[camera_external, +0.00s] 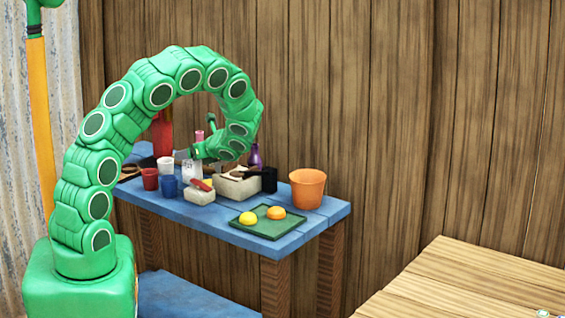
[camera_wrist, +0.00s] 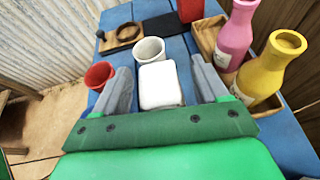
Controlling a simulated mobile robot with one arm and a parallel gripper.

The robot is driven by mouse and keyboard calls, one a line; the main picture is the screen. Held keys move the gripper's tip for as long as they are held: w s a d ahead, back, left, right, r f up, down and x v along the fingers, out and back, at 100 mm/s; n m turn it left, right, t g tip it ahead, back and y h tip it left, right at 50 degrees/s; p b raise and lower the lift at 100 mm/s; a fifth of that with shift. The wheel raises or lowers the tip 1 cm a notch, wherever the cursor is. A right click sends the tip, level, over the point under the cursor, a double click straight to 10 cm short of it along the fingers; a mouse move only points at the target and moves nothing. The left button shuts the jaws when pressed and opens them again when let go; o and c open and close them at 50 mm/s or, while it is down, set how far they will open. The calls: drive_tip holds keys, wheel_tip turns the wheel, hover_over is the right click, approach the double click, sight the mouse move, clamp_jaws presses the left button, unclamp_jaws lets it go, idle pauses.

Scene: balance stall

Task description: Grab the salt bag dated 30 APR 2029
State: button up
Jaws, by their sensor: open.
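A white block-like bag (camera_wrist: 161,86) lies between my gripper's (camera_wrist: 160,66) two grey fingers in the wrist view, with a gap on each side. The fingers are apart and do not appear to grip it. In the outside view, a white bag with small dark print (camera_external: 192,170) stands on the blue table just below my gripper (camera_external: 186,155); it looks like the same bag. No date can be read in either view.
A white cup (camera_wrist: 149,50) stands just beyond the bag, and a red cup (camera_wrist: 98,75) to its left. Pink (camera_wrist: 236,35) and yellow (camera_wrist: 270,70) bottles stand in a wooden tray at right. An orange pot (camera_external: 307,188) and green tray (camera_external: 268,230) are on the blue table (camera_external: 222,219).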

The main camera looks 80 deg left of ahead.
drive_tip(key=shift+x, duration=1.05)
clamp_jaws()
drive_tip(key=shift+r, duration=0.1)
